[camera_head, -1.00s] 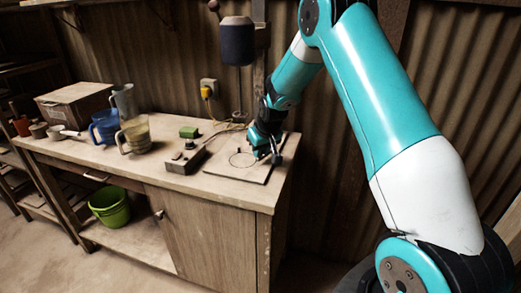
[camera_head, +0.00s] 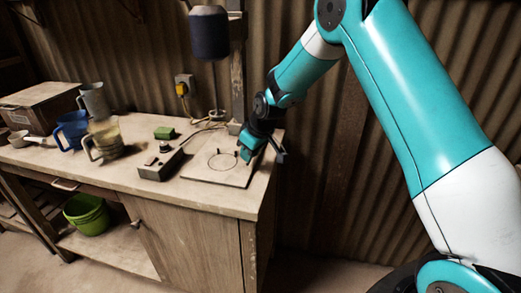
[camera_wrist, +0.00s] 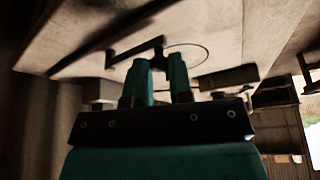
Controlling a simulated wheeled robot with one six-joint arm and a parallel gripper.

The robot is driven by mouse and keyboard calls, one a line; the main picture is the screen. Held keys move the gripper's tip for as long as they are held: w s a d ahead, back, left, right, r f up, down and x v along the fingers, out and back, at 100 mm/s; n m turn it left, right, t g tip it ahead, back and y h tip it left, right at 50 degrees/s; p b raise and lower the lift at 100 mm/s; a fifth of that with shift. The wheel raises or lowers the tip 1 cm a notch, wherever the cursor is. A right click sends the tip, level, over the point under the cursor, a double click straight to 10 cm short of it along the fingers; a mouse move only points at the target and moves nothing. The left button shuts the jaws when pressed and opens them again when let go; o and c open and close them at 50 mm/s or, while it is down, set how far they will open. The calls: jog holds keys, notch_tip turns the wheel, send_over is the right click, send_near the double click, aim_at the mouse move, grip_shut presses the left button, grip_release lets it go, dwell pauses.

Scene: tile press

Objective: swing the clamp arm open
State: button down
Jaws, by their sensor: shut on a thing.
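The clamp arm (camera_wrist: 134,50) is a thin dark bar with a short upright end piece, seen in the wrist view over the plate. The clamp arm is mostly hidden there by my gripper.
A dark press head (camera_head: 209,33) hangs above the bench on a post (camera_head: 238,90). Several jugs, including a blue jug (camera_head: 72,130), and a wooden box (camera_head: 40,103) are farther left.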

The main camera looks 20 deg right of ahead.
jog(key=c, duration=1)
grip_release()
jog(key=shift+d+r, duration=0.1)
jog(key=b+v, duration=0.1)
jog(key=v, duration=1.6)
jog(key=shift+r, duration=0.15)
jog(key=s+a+g, duration=0.1)
jog(key=s+a, duration=0.3)
jog(key=s, duration=0.6)
jog(key=s+a+g+y, duration=0.1)
jog(key=s+a, duration=0.3)
jog(key=s, duration=0.7)
jog(key=s+a+r+n+g+y+p, duration=0.1)
jog(key=s+a, duration=0.4)
jog(key=s, duration=0.5)
jog(key=shift+s+g, duration=0.2)
jog(key=shift+g, duration=0.3)
